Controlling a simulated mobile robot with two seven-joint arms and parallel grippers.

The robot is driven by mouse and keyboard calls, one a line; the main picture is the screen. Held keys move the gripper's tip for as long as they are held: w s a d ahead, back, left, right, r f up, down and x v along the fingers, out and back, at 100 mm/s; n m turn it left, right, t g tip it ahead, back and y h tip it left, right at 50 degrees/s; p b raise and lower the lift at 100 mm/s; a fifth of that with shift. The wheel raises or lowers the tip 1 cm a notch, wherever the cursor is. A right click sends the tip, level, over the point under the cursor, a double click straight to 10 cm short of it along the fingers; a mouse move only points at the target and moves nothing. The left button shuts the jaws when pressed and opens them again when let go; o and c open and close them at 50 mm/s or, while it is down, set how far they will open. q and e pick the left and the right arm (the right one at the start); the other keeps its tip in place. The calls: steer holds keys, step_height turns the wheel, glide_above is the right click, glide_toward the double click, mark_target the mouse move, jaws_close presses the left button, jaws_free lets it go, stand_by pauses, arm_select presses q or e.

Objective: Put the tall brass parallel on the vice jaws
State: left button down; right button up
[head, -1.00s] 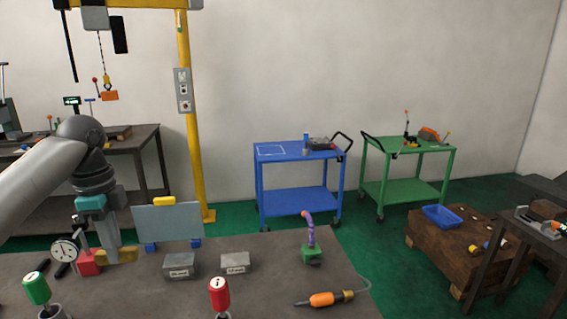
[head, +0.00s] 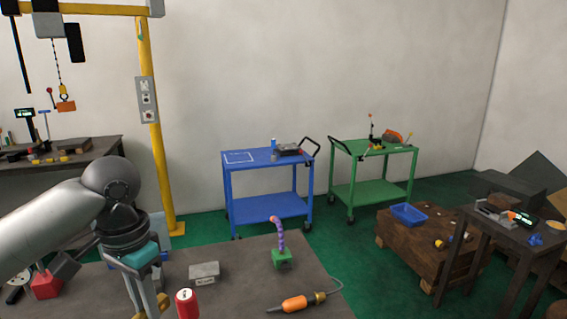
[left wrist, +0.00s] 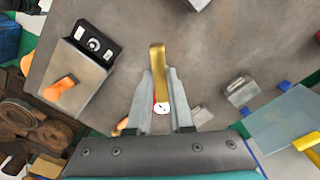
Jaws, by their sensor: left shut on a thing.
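My left gripper (head: 145,306) is low in the head view, above the dark bench, and it also shows in the left wrist view (left wrist: 160,88). It is shut on the tall brass parallel (left wrist: 157,58), a flat gold-coloured bar that sticks out past the fingertips. In the head view only part of the brass (head: 163,301) shows beside the fingers. The bar is held clear of the bench. I cannot make out the vice jaws with certainty; a grey body with a black block (left wrist: 95,44) and an orange handle stands on the bench in the left wrist view. My right gripper is not in view.
A red cylinder with a white top (head: 187,303) stands close beside my left gripper. A grey block (head: 204,274), a green-based purple hose (head: 281,256) and an orange tool (head: 294,304) are on the bench. A clear panel (left wrist: 285,120) stands at one side.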

arm_select(q)
steer(key=s+d+f+n, duration=0.2)
steer(key=s+d+n, duration=0.3)
steer(key=s+d, duration=0.1)
steer(key=shift+s+d+f, duration=0.2)
steer(key=shift+s+d, duration=0.1)
steer(key=shift+s, duration=0.05)
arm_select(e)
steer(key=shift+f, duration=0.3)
